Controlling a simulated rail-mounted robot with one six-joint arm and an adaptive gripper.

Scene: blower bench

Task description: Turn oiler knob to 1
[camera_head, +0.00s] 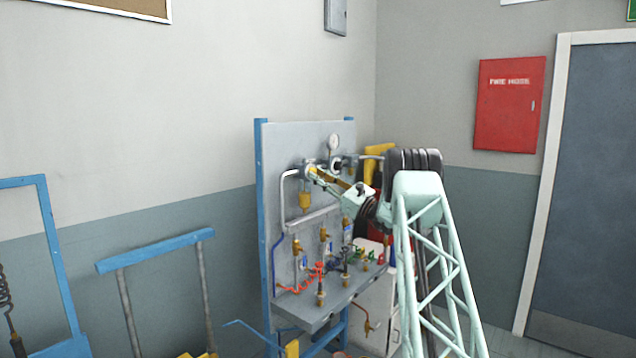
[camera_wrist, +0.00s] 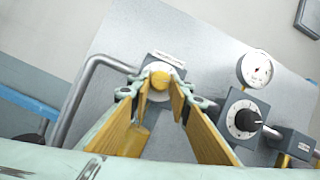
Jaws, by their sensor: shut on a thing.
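A round yellow knob (camera_wrist: 160,79) with a pale dial ring sits on a small grey unit in the wrist view. The label strip above it is too small to read, and so are the dial marks, so I cannot tell its setting. My gripper (camera_wrist: 160,87) has its two long yellow finger pads on either side of this knob and is shut on it. In the head view my gripper (camera_head: 319,174) reaches from the right to the upper left unit on the grey panel (camera_head: 280,150). A brass-coloured bowl (camera_head: 304,201) hangs below that unit.
Right of the gripper are a black knob (camera_wrist: 247,119) on a white dial and a round gauge (camera_wrist: 255,68). A bent grey pipe (camera_wrist: 82,88) runs on the left. Lower on the bench are several valves and a red coiled hose (camera_head: 312,279).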

